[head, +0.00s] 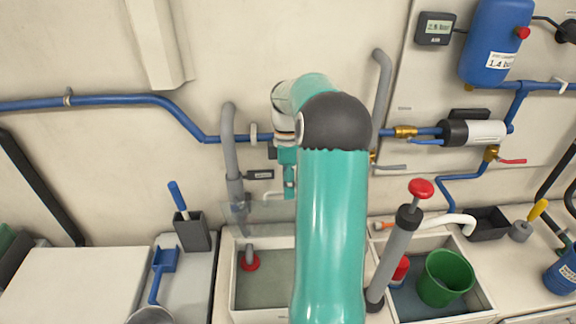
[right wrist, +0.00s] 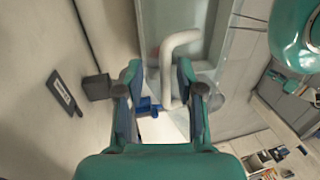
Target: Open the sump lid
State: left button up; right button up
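The sump is a pale-rimmed basin (head: 233,285) in the counter, left of my right arm, with a red-footed pipe end (head: 250,263) inside. A clear, faint pane (head: 262,213), which looks like the lid, stands raised over the basin's back edge; its exact angle is hard to tell. My right gripper (head: 289,190) hangs beside the pane, mostly hidden by my teal arm. In the right wrist view its two fingers (right wrist: 160,82) are apart, with a pale bent pipe (right wrist: 180,40) visible between and beyond them. Contact with the lid cannot be made out. My left gripper is out of view.
A grey pipe (head: 229,140) runs down the wall behind the basin. On the left are a dark holder (head: 192,232) and a blue scoop (head: 162,266).

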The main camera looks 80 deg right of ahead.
jog(key=v, duration=1.1)
jog(key=shift+a, duration=0.25)
jog(key=shift+r, duration=0.1)
